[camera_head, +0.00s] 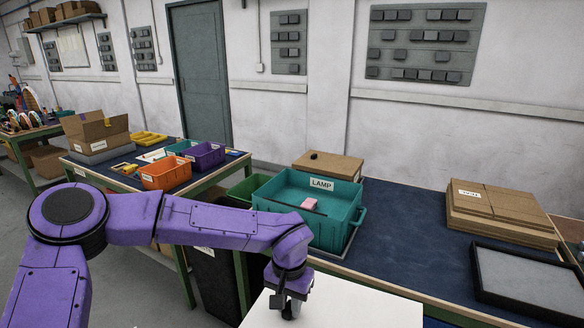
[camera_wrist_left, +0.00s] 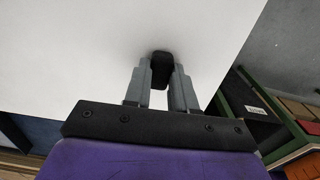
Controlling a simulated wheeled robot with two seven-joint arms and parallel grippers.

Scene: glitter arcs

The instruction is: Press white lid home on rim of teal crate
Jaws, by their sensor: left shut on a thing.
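The white lid (camera_head: 345,305) is a flat white panel at the bottom of the head view, in front of the table edge. It fills much of the left wrist view (camera_wrist_left: 80,60). My left gripper (camera_head: 288,306) is shut on the lid's black knob (camera_wrist_left: 161,70). The teal crate (camera_head: 345,238), labelled LAMP, stands open on the blue-topped table beyond the lid, and a pink block (camera_head: 309,204) shows inside it. The lid is apart from the crate, nearer to me and lower in the picture. My right gripper is not in view.
A cardboard stack (camera_head: 500,214) and a black-framed grey tray (camera_head: 525,282) are right of the crate. A cardboard box (camera_head: 328,165) is behind it. Another table at left holds an orange bin (camera_head: 166,174) and a purple bin (camera_head: 204,156). Blue tabletop is bare right of the crate.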

